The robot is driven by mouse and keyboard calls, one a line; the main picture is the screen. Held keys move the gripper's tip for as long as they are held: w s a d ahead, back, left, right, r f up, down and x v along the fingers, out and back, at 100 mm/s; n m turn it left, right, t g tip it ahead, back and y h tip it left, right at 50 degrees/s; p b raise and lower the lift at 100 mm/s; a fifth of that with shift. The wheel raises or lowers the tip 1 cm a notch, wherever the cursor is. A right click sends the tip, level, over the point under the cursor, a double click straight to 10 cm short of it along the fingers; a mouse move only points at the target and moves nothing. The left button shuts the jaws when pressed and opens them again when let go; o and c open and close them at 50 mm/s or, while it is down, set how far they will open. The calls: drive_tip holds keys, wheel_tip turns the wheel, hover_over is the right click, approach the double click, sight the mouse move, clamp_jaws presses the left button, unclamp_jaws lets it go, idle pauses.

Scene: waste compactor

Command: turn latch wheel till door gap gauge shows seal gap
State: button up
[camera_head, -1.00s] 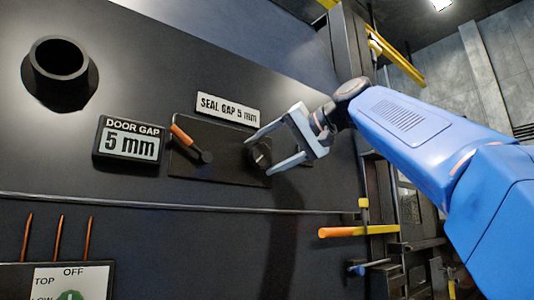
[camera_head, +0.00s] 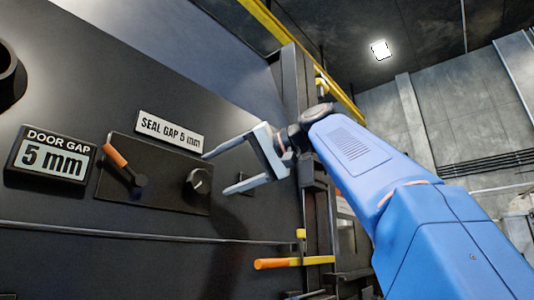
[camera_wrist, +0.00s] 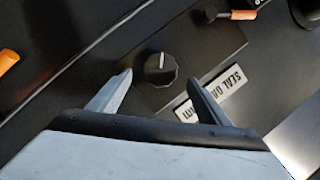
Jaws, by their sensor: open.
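The door gap gauge (camera_head: 50,158) is at the left in the head view and reads 5 mm. A white plate (camera_head: 170,130) beside it reads SEAL GAP 5 mm. Below the plate a dark panel (camera_head: 165,196) carries an orange-handled lever (camera_head: 122,163) and a round black knob (camera_head: 198,181) with a white mark. No part is labelled as the latch wheel. My gripper (camera_head: 215,172) is open and empty, to the right of the knob and apart from it. In the wrist view the knob (camera_wrist: 161,69) shows between and beyond the fingertips (camera_wrist: 160,78).
An orange-and-yellow handle (camera_head: 290,262) sticks out below my gripper. A thin rail (camera_head: 130,234) runs along the dark wall under the panel. A dark round fitting (camera_head: 8,75) is cut off at the left edge.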

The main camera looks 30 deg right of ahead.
drive_tip(key=v, duration=1.1)
drive_tip(key=shift+s+d, duration=0.25)
idle(0.3)
idle(0.7)
